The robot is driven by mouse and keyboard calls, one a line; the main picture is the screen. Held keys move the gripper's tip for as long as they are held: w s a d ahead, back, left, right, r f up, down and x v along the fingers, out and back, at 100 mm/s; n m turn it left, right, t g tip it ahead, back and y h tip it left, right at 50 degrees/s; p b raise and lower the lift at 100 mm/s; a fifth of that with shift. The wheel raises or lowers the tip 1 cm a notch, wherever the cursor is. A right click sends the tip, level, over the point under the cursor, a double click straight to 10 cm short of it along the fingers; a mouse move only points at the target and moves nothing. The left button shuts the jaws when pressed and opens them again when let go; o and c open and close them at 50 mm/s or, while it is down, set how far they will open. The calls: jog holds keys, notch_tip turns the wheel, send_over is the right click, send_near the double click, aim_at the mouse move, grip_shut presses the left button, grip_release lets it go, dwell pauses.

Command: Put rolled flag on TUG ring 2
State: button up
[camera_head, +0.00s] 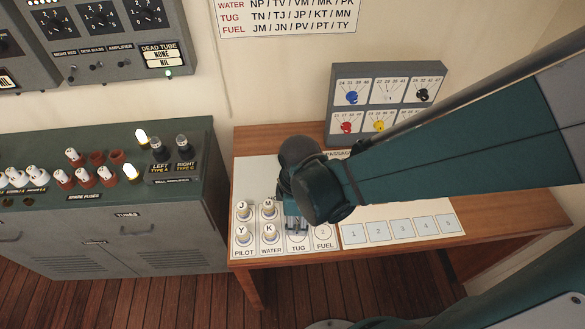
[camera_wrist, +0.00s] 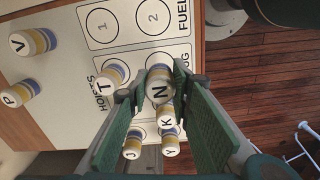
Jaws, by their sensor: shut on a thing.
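My gripper (camera_wrist: 163,92) is shut on a rolled flag marked N (camera_wrist: 158,84), white-topped with yellow and blue bands, seen end-on between the green finger pads. In the head view my gripper (camera_head: 295,222) is low over the TUG column of the white board (camera_head: 268,180), close to TUG ring 2. The held flag covers most of that ring in the wrist view; I cannot tell whether it touches the board. A flag marked T (camera_wrist: 110,76) stands beside it in the TUG column. The head view hides the held flag and the T flag behind my arm.
Flags J (camera_head: 243,209), M (camera_head: 268,208), Y (camera_head: 242,236) and K (camera_head: 270,233) stand on the PILOT and WATER rings. The FUEL rings (camera_wrist: 102,26) are empty. Flags V (camera_wrist: 32,42) and P (camera_wrist: 20,94) are farther off. Numbered squares (camera_head: 378,231) on the right are bare.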

aim_at(297, 227)
jog(key=shift+f+b, duration=0.35)
jog(key=shift+f, duration=1.35)
jog(key=shift+f, duration=0.15)
jog(key=o, duration=0.8)
jog(key=shift+r, duration=0.25)
jog(key=shift+r+p, duration=1.25)
jog(key=shift+r, duration=4.6)
jog(key=shift+r, duration=0.1)
